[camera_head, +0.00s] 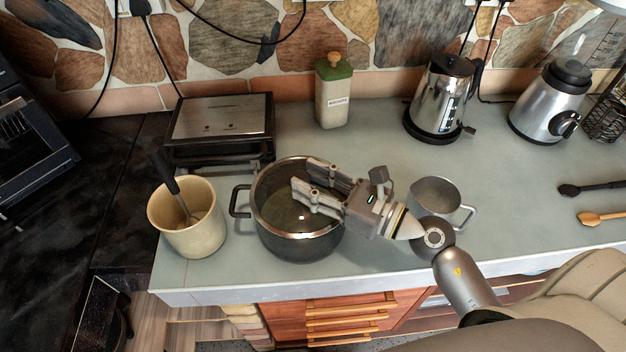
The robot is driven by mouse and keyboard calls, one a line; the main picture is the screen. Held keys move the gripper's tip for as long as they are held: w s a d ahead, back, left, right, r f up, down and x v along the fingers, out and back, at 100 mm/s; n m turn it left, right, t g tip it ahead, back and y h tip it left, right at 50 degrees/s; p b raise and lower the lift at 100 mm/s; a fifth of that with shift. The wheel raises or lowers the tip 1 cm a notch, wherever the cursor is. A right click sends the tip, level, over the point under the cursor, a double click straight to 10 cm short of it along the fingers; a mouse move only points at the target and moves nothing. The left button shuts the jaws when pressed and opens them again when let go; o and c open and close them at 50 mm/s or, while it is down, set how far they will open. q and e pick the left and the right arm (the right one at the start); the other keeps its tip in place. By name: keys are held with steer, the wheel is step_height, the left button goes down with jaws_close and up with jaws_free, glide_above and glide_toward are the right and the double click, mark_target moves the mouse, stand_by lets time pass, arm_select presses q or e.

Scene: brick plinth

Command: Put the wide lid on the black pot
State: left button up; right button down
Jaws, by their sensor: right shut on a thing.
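The black pot (300,246) stands upright on the counter near its front edge, with a loop handle on its left. A round see-through surface with a shiny rim shows at the pot's mouth; it looks like the wide lid (283,213), a glass one. I cannot tell whether it is fully seated. My right gripper (303,178) reaches in from the right above the pot's mouth, its fingers pointing left. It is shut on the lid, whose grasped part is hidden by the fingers. My left gripper is not in view.
A cream crock (188,236) with a utensil stands left of the pot. A grill (220,118), green-topped canister (334,97), kettle (438,97) and blender (549,103) stand behind. The middle counter is clear.

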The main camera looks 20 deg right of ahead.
steer(key=shift+f, duration=0.1)
steer(key=c, duration=0.9)
jaws_free()
steer(key=shift+f, duration=0.1)
steer(key=v, duration=1.2)
steer(key=shift+d, duration=0.1)
